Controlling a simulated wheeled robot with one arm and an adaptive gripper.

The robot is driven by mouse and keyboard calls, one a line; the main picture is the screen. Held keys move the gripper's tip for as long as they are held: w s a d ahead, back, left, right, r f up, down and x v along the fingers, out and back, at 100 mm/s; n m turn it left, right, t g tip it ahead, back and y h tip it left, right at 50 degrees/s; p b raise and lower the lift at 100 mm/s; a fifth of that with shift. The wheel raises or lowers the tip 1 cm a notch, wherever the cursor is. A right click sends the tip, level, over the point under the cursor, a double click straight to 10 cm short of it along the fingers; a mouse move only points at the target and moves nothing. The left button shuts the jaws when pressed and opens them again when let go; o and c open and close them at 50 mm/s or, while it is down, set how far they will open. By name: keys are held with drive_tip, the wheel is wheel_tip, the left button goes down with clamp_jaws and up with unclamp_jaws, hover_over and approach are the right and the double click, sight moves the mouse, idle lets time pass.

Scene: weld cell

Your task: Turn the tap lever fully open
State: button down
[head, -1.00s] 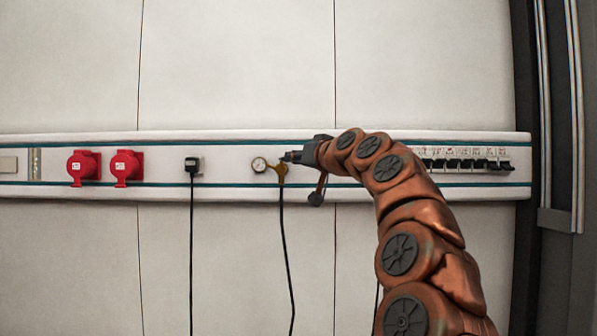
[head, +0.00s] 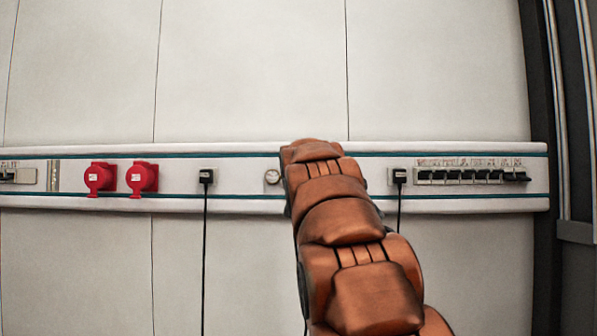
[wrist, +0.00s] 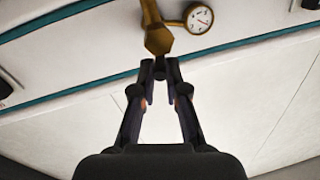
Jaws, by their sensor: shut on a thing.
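The brass tap (wrist: 157,38) shows at the top of the wrist view, on the wall rail, with a round pressure gauge (wrist: 199,18) joined to its right. My gripper (wrist: 160,66) points at the tap from below, its fingertips drawn together at the tap's lower end. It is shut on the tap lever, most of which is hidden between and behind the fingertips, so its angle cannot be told. In the head view the gauge (head: 272,177) shows just left of my arm, which hides the tap, the lever and my gripper.
The white rail (head: 240,205) runs across the wall. It carries two red sockets (head: 142,178), a black plug (head: 206,176) with a hanging cable, another plug (head: 399,176) right of my arm, and a row of black switches (head: 468,176). The wall below is mostly clear.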

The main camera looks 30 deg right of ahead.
drive_tip(key=shift+a, duration=0.1)
idle(0.5)
drive_tip(key=c, duration=1.2)
unclamp_jaws()
drive_tip(key=v, duration=1.2)
drive_tip(key=shift+a, duration=0.2)
drive_tip(key=shift+w+r, duration=0.1)
